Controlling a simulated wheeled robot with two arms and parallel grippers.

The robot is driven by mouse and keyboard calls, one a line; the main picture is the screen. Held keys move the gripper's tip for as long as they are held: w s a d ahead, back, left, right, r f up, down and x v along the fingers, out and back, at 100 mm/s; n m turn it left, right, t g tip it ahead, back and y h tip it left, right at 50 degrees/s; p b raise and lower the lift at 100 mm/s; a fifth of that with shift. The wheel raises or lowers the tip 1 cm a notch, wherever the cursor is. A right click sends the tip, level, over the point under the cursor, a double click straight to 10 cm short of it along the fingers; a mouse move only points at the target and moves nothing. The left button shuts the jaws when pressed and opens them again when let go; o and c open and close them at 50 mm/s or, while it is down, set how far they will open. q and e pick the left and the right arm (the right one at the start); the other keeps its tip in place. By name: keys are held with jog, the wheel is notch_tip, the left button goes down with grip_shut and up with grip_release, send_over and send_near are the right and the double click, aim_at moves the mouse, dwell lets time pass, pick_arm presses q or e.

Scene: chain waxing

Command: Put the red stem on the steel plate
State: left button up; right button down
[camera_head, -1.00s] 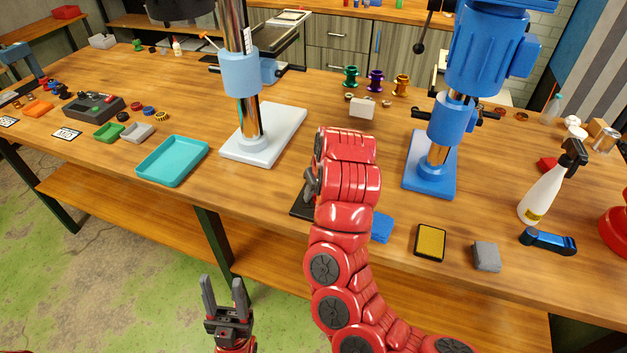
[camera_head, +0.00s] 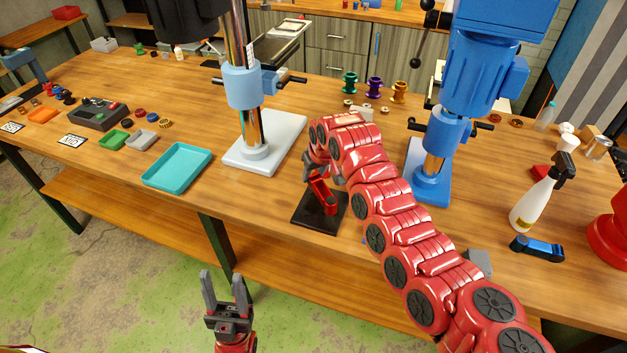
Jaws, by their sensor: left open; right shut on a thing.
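The red stem (camera_head: 323,193) is at the lower end of my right gripper (camera_head: 313,174), which is shut on it. The stem is tilted, directly over a dark square plate (camera_head: 301,218) that looks like the steel plate, near the table's front edge. I cannot tell whether the stem touches the plate. My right arm hides part of the gripper. My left gripper (camera_head: 226,287) is open and empty, in front of the table and below its top.
A drill press with a white base (camera_head: 284,133) and a blue one (camera_head: 432,187) stand behind the plate. A teal tray (camera_head: 177,167) is to the left. The table between tray and plate is clear.

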aim_at(313, 182)
notch_tip(313, 182, down, 3)
jog(key=shift+f+p, duration=0.2)
jog(key=shift+p, duration=0.9)
jog(key=shift+f, duration=0.1)
jog(key=shift+c, duration=2.2)
grip_release()
